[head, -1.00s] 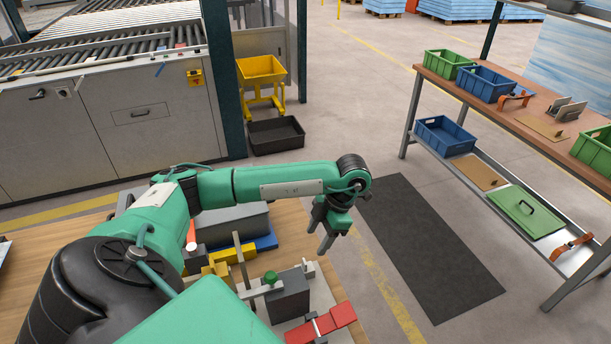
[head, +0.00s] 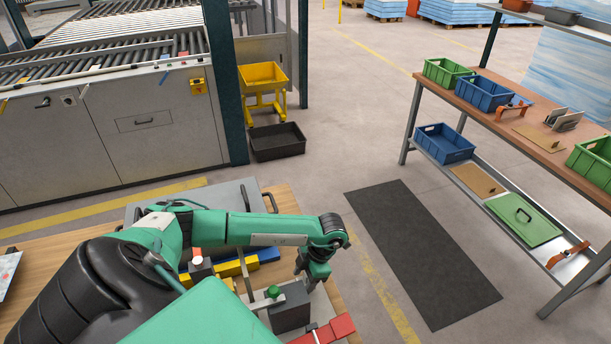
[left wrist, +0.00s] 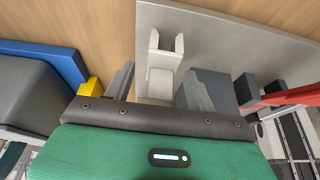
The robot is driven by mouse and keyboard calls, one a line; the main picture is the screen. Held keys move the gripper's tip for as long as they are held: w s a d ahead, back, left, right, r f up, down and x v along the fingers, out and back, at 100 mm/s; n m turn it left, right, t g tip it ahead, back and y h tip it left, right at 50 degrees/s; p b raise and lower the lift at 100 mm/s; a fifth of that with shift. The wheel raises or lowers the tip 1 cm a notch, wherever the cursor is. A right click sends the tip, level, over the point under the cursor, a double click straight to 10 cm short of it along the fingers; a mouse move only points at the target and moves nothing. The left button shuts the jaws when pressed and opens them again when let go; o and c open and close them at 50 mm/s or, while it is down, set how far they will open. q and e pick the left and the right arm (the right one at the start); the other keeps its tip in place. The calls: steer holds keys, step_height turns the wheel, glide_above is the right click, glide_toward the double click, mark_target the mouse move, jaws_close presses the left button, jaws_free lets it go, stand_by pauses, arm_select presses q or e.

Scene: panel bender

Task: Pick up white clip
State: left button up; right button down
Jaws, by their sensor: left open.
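The white clip (left wrist: 165,58) shows in the left wrist view as a pale piece with two upright prongs, standing on a light grey plate (left wrist: 222,38). My left gripper (left wrist: 160,76) is open, its two grey fingers on either side of the clip's lower part. I cannot tell whether either finger touches it. In the head view my left gripper (head: 308,278) points down beside a dark grey block (head: 290,312), and the clip is hidden behind it or too small to make out. My right gripper is not in view.
The dark grey block (left wrist: 218,88) stands close to the right finger, with a red-handled part (left wrist: 290,94) beyond it. A blue piece (left wrist: 45,52) and a yellow piece (left wrist: 95,88) lie to the left. Wooden table (left wrist: 90,20) is bare beyond the plate.

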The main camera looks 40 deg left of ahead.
arm_select(q)
steer(key=shift+f, duration=0.1)
steer(key=shift+c, duration=0.5)
steer(key=c, duration=0.9)
steer(key=shift+c, duration=0.2)
